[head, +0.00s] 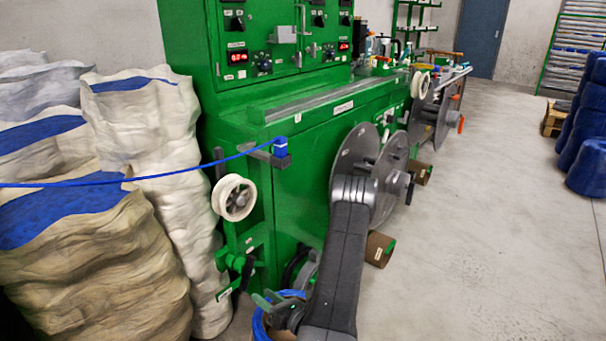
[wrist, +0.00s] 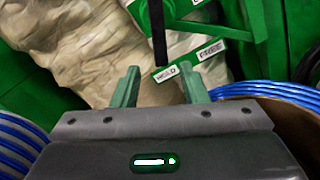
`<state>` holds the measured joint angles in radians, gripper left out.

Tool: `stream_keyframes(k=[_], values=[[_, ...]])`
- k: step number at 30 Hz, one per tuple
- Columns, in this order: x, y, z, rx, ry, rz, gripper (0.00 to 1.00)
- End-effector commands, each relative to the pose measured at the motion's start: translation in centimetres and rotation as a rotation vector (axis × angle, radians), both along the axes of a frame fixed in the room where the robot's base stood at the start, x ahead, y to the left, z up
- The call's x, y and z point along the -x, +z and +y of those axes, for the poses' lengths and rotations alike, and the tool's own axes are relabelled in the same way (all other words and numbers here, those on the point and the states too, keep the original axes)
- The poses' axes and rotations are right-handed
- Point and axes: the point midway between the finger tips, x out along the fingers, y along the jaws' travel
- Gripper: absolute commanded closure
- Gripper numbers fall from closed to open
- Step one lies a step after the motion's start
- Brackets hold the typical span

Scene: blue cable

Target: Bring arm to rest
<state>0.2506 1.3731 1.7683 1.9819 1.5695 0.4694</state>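My gripper (wrist: 160,80) shows in the wrist view with its two green fingers apart and nothing between them. In the head view my dark grey arm (head: 340,255) reaches down in front of the green machine, and the gripper is low near its base, partly hidden. Just beyond the fingertips in the wrist view is a green plate (wrist: 190,60) labelled HOLD and FREE, with a black lever (wrist: 158,32) above its HOLD end. I cannot tell whether the fingers touch the plate. A blue cable (head: 185,174) runs from the left to a guide (head: 280,150) on the machine.
Blue cable coils (wrist: 275,95) lie close beside my gripper. Large sacks (head: 150,140) crowd the left. A white spool (head: 234,197) and grey reel discs (head: 352,160) stick out from the green machine (head: 300,190).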

Motion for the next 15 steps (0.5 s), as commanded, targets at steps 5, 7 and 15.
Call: stream_keyframes(k=[5, 7, 15], values=[[-1.8, 0.0, 2.5, -0.001, 0.004, -0.003, 0.6], [-2.6, 0.0, 3.4, 0.0, 0.004, -0.004, 0.6], [-4.9, 0.0, 6.4, 0.001, 0.002, -0.002, 0.6]])
